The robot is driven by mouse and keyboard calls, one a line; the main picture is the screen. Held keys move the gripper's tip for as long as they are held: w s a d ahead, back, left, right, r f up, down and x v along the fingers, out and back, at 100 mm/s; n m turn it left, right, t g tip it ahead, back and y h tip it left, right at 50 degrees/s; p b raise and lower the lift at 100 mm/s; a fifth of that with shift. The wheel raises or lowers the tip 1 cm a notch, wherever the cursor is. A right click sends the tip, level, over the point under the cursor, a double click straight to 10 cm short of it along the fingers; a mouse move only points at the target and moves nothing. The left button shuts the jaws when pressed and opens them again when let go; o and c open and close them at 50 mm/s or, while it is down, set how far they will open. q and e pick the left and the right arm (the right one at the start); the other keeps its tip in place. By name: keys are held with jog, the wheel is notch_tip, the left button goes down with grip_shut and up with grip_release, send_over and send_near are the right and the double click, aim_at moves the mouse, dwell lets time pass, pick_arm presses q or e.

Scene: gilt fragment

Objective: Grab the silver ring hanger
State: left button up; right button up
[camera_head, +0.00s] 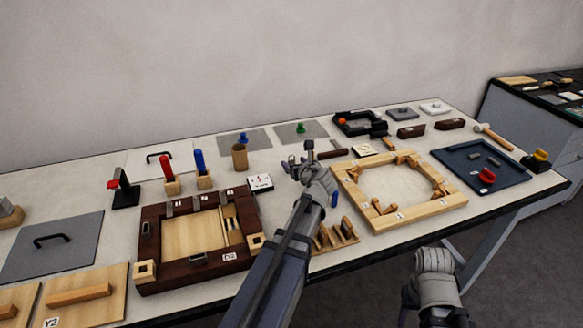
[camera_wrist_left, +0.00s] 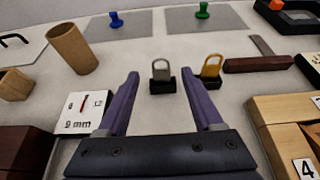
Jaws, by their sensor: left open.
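The silver ring hanger (camera_wrist_left: 161,70) stands upright on a small black base in the left wrist view, ahead of my left gripper and between the lines of its fingers. My left gripper (camera_wrist_left: 160,85) is open and empty, with its two purple fingers spread apart. A gold ring hanger (camera_wrist_left: 211,66) on a similar black base stands just to the right, close to the right fingertip. In the head view my left gripper (camera_head: 302,160) is over the middle of the table and hides most of this spot. My right arm's grey wrist shows at the lower right; its fingers cannot be made out.
A dark brown bar (camera_wrist_left: 258,64) lies to the right. A wooden frame (camera_head: 430,205) stands right of my left arm, and a dark wooden tray (camera_head: 150,245) stands left.

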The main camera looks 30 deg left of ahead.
pick_arm(q)
jog(key=b+x, duration=0.1)
jog(key=x, duration=0.3)
jog(key=shift+w+f, duration=0.1)
jog(key=shift+w, duration=0.05)
grip_shut()
dwell(0.4)
